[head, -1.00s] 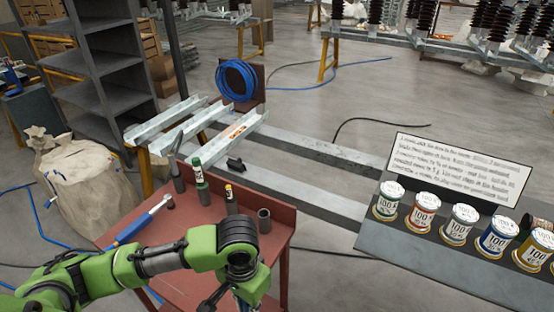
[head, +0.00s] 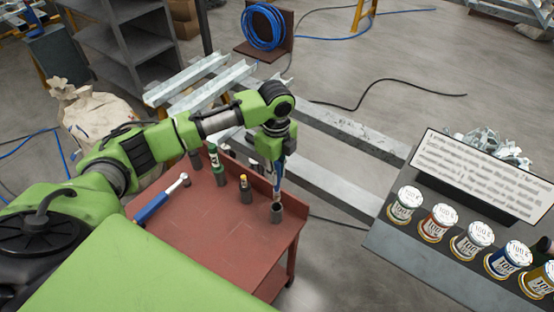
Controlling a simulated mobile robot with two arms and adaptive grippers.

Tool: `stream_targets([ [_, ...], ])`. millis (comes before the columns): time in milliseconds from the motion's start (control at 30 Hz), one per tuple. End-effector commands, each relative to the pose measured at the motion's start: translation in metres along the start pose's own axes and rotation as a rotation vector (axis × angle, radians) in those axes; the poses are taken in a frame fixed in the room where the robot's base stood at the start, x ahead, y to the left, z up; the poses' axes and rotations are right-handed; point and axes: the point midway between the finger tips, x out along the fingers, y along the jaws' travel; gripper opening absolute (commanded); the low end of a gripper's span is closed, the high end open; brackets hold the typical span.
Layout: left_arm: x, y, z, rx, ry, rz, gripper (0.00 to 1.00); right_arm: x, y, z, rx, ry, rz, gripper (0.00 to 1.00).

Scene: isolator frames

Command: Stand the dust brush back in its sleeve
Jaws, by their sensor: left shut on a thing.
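My left gripper (head: 281,166) is above the right part of the red bench (head: 215,238), pointing down. It is shut on a slim upright thing, taken to be the dust brush (head: 277,186), of which only a bluish and dark lower part shows; the fingers hide the rest. Its lower end is at the mouth of a dark grey sleeve (head: 277,213) standing near the bench's right edge. I cannot tell whether the tip is inside the sleeve or just over it. My right gripper is not in view.
A blue-handled wrench (head: 162,198) lies at the left. Labelled cans (head: 438,222) stand on a grey surface at the right.

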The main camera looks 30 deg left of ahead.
Motion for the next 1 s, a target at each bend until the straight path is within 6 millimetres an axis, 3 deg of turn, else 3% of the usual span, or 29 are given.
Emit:
stream_targets([
  [500,0.026,-0.001,0.0,0.014,0.001,0.001,0.0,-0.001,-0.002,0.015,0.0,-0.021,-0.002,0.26],
  [1000,0.025,0.0,0.001,0.014,0.0,-0.001,0.0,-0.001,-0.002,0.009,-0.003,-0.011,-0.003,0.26],
])
